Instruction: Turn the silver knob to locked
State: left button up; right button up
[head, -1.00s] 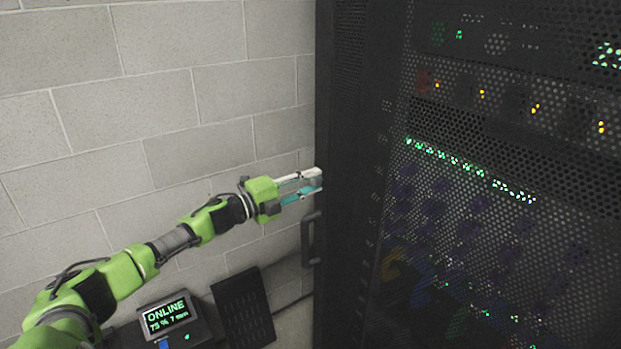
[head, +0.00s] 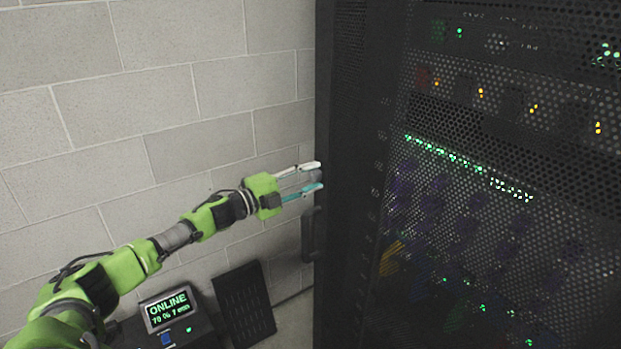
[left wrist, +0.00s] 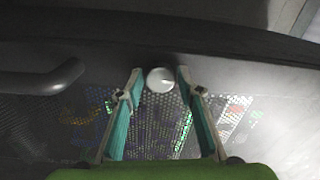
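The silver knob (left wrist: 160,79) is a small round disc on the dark rack door. In the left wrist view it sits between the two fingertips of my left gripper (left wrist: 160,73), with a gap on each side. The knob's pointer or lock marking is too small to read. In the head view my left gripper (head: 319,176) is at the left edge of the rack door, just above the handle, with its fingers spread. The knob is hard to make out there. My right gripper is not in view.
A dark bar handle (head: 308,236) stands out from the door below my gripper; it also shows in the left wrist view (left wrist: 45,80). The perforated server rack (head: 480,220) fills the right. A block wall (head: 190,90) is behind. A display reading ONLINE (head: 168,309) is low left.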

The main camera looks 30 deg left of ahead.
pick_arm(q)
jog(key=shift+s, duration=0.1)
dwell(0.3)
jog(key=v, duration=1.1)
jog(key=shift+s+a, duration=0.25)
jog(key=shift+s, duration=0.1)
dwell(0.5)
